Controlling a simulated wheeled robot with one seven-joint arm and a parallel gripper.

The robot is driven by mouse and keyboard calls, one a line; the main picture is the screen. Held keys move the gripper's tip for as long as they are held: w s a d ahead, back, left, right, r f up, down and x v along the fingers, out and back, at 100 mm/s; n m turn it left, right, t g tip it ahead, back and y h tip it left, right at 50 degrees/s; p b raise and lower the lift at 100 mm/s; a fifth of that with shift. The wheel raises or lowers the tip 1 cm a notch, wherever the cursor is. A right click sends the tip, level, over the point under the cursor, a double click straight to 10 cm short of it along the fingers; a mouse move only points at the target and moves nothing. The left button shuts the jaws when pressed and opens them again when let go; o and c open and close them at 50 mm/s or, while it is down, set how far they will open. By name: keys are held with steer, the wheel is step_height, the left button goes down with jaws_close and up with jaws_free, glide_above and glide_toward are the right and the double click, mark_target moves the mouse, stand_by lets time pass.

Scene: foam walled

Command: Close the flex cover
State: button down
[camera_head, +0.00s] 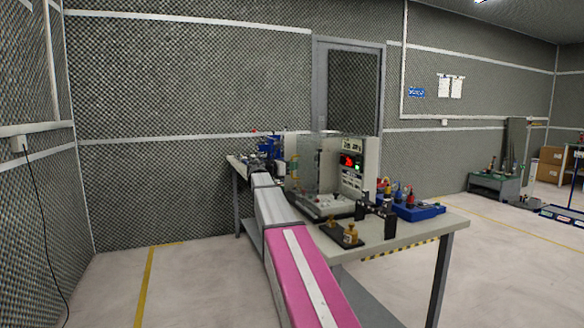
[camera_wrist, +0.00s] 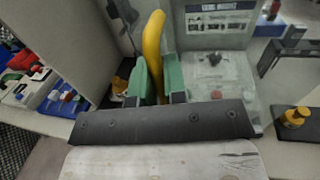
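A test unit (camera_head: 352,170) with a lit display stands on the bench. A clear upright panel, apparently the flex cover (camera_head: 303,165), stands at its left side. My arm reaches to this side, but my gripper is hidden in the head view. In the wrist view, the green fingers of my gripper (camera_wrist: 158,74) are on either side of a curved yellow handle (camera_wrist: 153,40). Whether they press on it is unclear. The handle's join to the cover cannot be made out. The unit's pale base (camera_wrist: 215,85) lies to the right of the fingers.
The bench (camera_head: 415,232) carries a blue tray of bottles (camera_head: 412,210) right of the unit. A brass piece on a dark plate (camera_head: 350,235) sits near the front. Bins (camera_wrist: 40,85) show at the left of the wrist view. The floor at left is clear.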

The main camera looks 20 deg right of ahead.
steer(key=w, duration=1.9)
steer(key=shift+a, duration=0.35)
steer(key=shift+w, duration=0.1)
steer(key=c, duration=1.2)
jaws_free()
steer(key=v, duration=1)
steer(key=shift+a, duration=0.35)
